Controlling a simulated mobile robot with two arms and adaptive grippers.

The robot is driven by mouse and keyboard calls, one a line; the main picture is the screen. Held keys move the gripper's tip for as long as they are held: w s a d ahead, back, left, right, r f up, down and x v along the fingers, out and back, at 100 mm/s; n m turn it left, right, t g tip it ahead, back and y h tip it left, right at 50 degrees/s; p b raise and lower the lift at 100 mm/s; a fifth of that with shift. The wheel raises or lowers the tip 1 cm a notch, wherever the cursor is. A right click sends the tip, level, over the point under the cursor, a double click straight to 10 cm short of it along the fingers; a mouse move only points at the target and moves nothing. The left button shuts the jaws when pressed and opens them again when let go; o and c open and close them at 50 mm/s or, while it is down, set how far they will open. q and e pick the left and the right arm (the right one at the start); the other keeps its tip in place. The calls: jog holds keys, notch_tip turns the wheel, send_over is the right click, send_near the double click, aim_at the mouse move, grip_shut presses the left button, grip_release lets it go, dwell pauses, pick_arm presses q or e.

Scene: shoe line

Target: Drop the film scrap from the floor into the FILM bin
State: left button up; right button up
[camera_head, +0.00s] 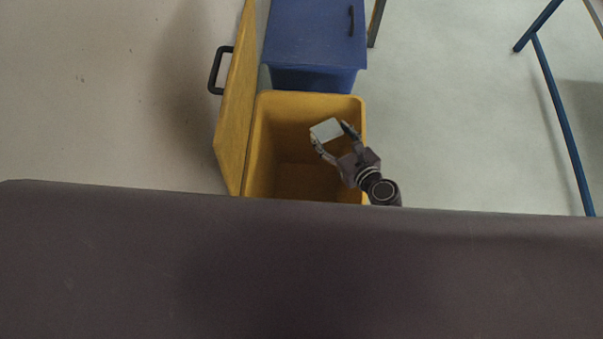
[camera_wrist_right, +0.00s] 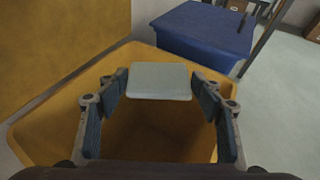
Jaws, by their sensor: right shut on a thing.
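The film scrap (camera_head: 325,129) is a small pale grey, flat square piece. My right gripper (camera_head: 333,135) is shut on it and holds it over the open mouth of a yellow bin (camera_head: 258,150). In the right wrist view the scrap (camera_wrist_right: 160,80) sits between the two fingertips, with the dark inside of the yellow bin (camera_wrist_right: 50,130) below. The yellow lid (camera_head: 238,95) stands open on the left side. I can read no FILM label on the bin in these views. My left gripper is not in view.
A blue bin (camera_head: 315,35) with a closed lid and dark handle stands right behind the yellow one. A blue metal frame (camera_head: 562,115) stands at the right. The pale floor (camera_head: 450,120) between the bins and the frame is clear.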

aim_at(320, 136)
jog(key=a, duration=0.3)
jog(key=shift+w+a+r, duration=0.15)
jog(key=shift+r, duration=0.1)
jog(key=shift+a+f, duration=0.1)
jog(key=shift+a, duration=0.1)
jog(key=shift+f+b, duration=0.5)
jog(key=shift+b, duration=0.05)
notch_tip(320, 136, down, 5)
jog(key=b, duration=0.5)
jog(key=shift+r, duration=0.1)
jog(key=shift+d, duration=0.1)
jog(key=o, duration=1)
